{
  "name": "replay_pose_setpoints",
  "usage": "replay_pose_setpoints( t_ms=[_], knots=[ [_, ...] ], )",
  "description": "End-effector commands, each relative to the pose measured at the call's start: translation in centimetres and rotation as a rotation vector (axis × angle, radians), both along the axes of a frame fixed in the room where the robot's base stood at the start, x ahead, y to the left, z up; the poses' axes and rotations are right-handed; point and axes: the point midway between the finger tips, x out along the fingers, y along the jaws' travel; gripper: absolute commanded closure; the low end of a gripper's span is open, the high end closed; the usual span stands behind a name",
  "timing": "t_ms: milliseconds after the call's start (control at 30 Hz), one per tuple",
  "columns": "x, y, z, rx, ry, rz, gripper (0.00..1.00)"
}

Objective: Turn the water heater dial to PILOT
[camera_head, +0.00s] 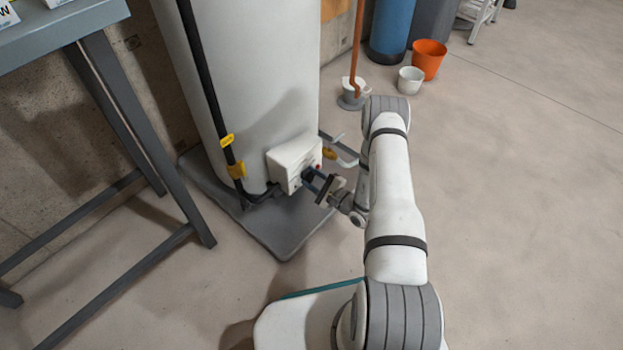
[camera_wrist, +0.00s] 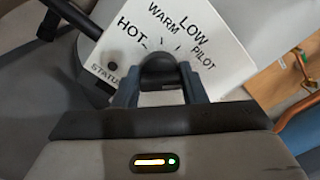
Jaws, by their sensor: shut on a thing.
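The white water heater (camera_head: 250,70) stands upright at the left of the head view. Its white control box (camera_head: 288,163) is low on its front; in the wrist view the box face (camera_wrist: 130,40) reads HOT, WARM, LOW, PILOT and STATUS. The dark round dial (camera_wrist: 160,66) sits below these words. My gripper (camera_wrist: 158,84) is shut on the dial, with one finger on each side. In the head view my gripper (camera_head: 314,182) reaches the box's front. I cannot tell which word the dial's pointer faces, as the fingers and angle hide it.
A grey metal stand (camera_head: 125,100) is at the left. A black pipe (camera_head: 205,85) with yellow fittings runs down the heater. A grey pad (camera_head: 285,232) lies beneath it. Orange (camera_head: 429,58) and white (camera_head: 410,80) buckets stand behind. The floor at right is clear.

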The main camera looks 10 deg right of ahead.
Motion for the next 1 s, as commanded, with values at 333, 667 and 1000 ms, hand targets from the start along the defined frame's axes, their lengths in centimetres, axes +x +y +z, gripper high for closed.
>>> replay_pose_setpoints(
  t_ms=[333,667,1000],
  knots=[
    [-0.25,0.30,-0.16,-0.034,-0.021,0.008,0.85],
    [-0.27,0.30,-0.17,-0.034,-0.020,0.008,0.57],
    [-0.11,0.13,-0.07,-0.035,-0.023,0.003,0.42]
  ],
)
